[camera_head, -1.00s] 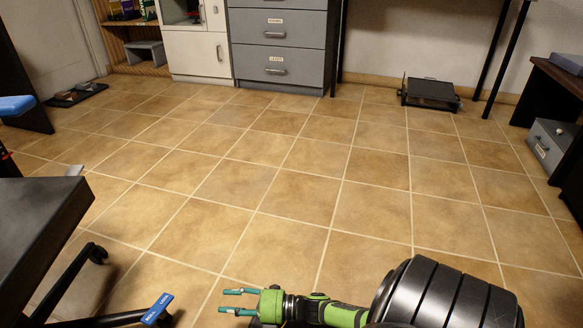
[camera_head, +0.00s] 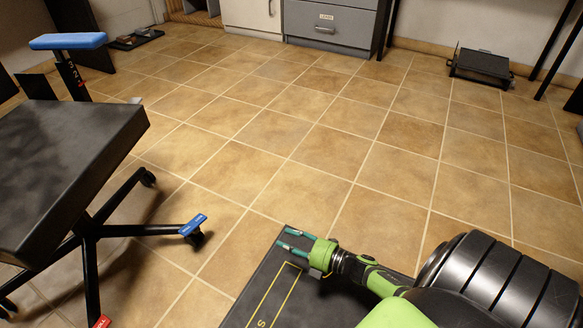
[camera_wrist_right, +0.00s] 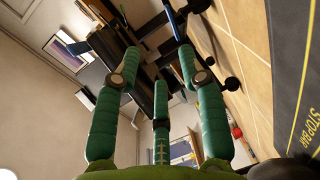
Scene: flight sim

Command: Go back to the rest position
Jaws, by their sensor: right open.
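My right gripper (camera_head: 291,242) shows at the lower middle of the head view, reaching to the left, with its teal fingers apart and nothing between them. In the right wrist view its green fingers (camera_wrist_right: 160,75) are spread and empty. Behind the lower fingers in the head view is a dark panel (camera_head: 258,290) with a yellow line and part of a letter. My left gripper does not show in either view.
A black office chair (camera_head: 70,150) with a blue armrest (camera_head: 68,41) stands at the left, its wheeled legs spread on the floor. Tiled floor (camera_head: 300,150) is open in the middle. Grey drawers (camera_head: 330,22) and a black footrest (camera_head: 482,66) are at the back.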

